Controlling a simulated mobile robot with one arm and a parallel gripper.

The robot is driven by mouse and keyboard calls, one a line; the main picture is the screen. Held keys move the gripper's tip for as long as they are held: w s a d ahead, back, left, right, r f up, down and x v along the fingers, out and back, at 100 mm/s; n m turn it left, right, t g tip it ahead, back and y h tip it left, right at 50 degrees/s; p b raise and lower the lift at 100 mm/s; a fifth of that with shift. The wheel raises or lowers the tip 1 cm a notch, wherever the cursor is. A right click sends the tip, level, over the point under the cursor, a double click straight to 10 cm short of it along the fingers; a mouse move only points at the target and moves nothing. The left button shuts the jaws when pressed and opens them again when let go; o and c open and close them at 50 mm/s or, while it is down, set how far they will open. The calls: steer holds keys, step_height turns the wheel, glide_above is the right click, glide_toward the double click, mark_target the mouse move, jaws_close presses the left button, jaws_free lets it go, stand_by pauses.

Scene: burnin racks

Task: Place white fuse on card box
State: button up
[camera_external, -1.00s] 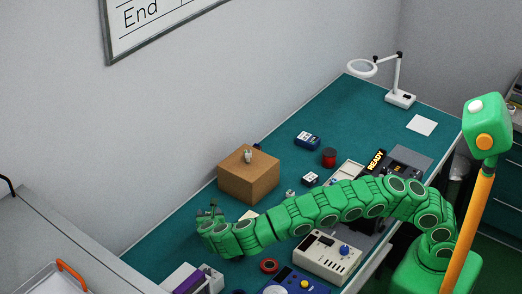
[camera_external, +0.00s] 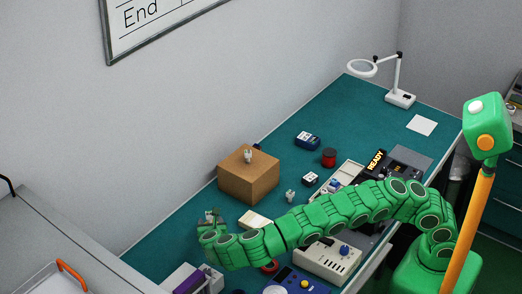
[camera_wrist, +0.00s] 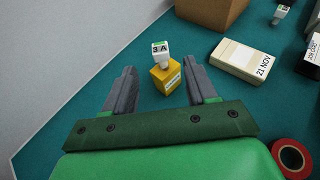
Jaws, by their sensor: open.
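The brown card box (camera_external: 240,183) stands on the teal bench near the wall; its lower part shows at the top of the wrist view (camera_wrist: 212,12). A small pale fuse (camera_external: 248,156) sits upright on its top. Another pale fuse (camera_external: 290,196) stands on the bench right of the box. In the wrist view, a white-topped piece marked "3 A" (camera_wrist: 160,49) stands on a small yellow block (camera_wrist: 167,77). My gripper (camera_wrist: 159,67) is open, its fingers on either side of the yellow block, apparently not touching it. In the external view my gripper (camera_external: 210,217) is left of the box.
A cream block marked "21 NOV" (camera_wrist: 241,60) lies right of my gripper. A red ring (camera_wrist: 291,156) is at lower right in the wrist view. A purple-and-white item (camera_external: 190,279), a cream device (camera_external: 327,260) and a blue device (camera_external: 290,284) stand near the front.

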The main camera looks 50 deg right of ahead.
steer(key=v, duration=0.3)
